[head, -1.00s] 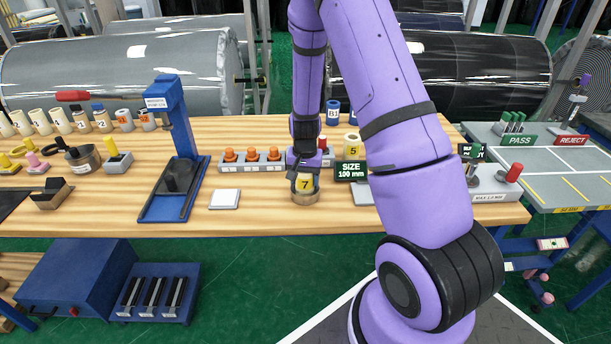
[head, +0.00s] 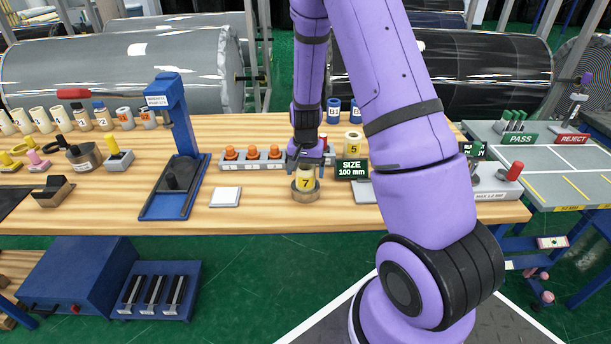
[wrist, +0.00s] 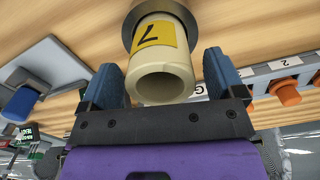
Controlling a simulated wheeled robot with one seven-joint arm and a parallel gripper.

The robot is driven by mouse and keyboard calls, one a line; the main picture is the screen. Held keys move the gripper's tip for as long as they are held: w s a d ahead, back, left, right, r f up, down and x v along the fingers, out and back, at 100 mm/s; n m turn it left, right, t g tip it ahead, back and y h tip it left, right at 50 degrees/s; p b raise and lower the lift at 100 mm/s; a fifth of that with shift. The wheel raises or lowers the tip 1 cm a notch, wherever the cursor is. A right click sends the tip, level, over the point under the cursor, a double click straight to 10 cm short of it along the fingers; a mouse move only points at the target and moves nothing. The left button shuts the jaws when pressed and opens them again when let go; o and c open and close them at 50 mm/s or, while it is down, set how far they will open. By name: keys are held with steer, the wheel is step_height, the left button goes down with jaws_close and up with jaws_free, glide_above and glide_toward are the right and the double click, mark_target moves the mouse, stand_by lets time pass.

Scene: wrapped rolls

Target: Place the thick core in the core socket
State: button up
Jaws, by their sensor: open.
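The thick core is a cream tube with a yellow label marked 7 (head: 305,181); it also shows in the wrist view (wrist: 163,62). My gripper (head: 306,160) is above the core in the head view. In the wrist view its two blue fingers (wrist: 163,78) are apart, one on each side of the core's upper end, with a gap on both sides.
A SIZE 100 mm display (head: 352,169) and a core marked 5 (head: 353,143) stand right of the socket. A rack with orange knobs (head: 252,158) is behind left. A white pad (head: 225,197) and a blue press (head: 172,160) stand left. Bare wood lies between pad and socket.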

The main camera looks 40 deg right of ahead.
steer(key=s+a+r+n+t, duration=0.1)
steer(key=s+a+r, duration=0.2)
steer(key=r, duration=0.6)
steer(key=s+a+r+n+t, duration=0.1)
steer(key=s+a+r+n, duration=0.15)
steer(key=r, duration=0.75)
steer(key=s+a+r+n+t, duration=0.1)
steer(key=s+a+r, duration=0.25)
steer(key=r, duration=0.55)
steer(key=s+a+r+n+t, duration=0.1)
steer(key=s+r, duration=0.3)
steer(key=s, duration=0.4)
steer(key=s+a+r+n+t, duration=0.1)
steer(key=s+a+r+n, duration=0.2)
steer(key=s, duration=0.6)
steer(key=shift+s+r, duration=0.3)
steer(key=shift+r, duration=0.05)
